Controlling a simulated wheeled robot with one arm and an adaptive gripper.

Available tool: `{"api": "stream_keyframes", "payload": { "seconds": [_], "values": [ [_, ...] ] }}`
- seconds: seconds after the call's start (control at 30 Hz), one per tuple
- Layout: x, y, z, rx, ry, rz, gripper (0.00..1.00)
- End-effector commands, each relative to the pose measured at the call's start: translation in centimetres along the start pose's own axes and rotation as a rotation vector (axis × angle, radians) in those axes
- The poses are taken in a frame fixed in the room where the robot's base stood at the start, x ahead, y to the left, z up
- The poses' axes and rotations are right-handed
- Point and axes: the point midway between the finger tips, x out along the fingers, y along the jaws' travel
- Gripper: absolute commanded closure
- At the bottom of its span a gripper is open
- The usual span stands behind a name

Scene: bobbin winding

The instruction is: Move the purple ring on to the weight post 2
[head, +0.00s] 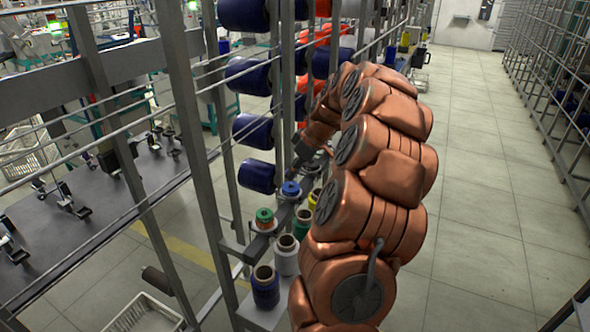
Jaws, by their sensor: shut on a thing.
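My copper-coloured arm arches over the row of spools, and my dark gripper (311,157) points down at its far end, small and partly hidden. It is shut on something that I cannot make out. I cannot pick out a purple ring. A blue ring-like piece (291,188) and a green one (264,215) sit on a grey bar to the lower left of my gripper, apart from it. Which post is weight post 2 cannot be told.
Below my gripper stand a yellow spool (314,198), a green spool (302,224), a white spool (286,256) and a dark blue spool (265,287). Large blue rolls (257,176) hang on the metal frame (195,140). The tiled aisle (480,220) at right is clear.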

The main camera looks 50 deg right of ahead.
Motion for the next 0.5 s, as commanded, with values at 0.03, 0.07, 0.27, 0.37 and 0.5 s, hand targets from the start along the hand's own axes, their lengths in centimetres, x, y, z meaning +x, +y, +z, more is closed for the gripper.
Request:
{"api": "stream_keyframes", "payload": {
  "seconds": [0.03, 0.07, 0.27, 0.37, 0.5],
  "values": [
    [0.0, 0.0, 0.0, 0.000, 0.000, 0.000, 1.00],
    [0.0, 0.0, 0.0, 0.000, 0.000, 0.000, 1.00],
    [0.6, 0.0, 0.3, 0.000, 0.000, 0.000, 1.00],
    [1.0, 0.0, 0.5, 0.000, 0.000, 0.000, 1.00],
    [1.5, 0.1, 0.7, 0.000, 0.000, 0.001, 1.00]
  ]
}}
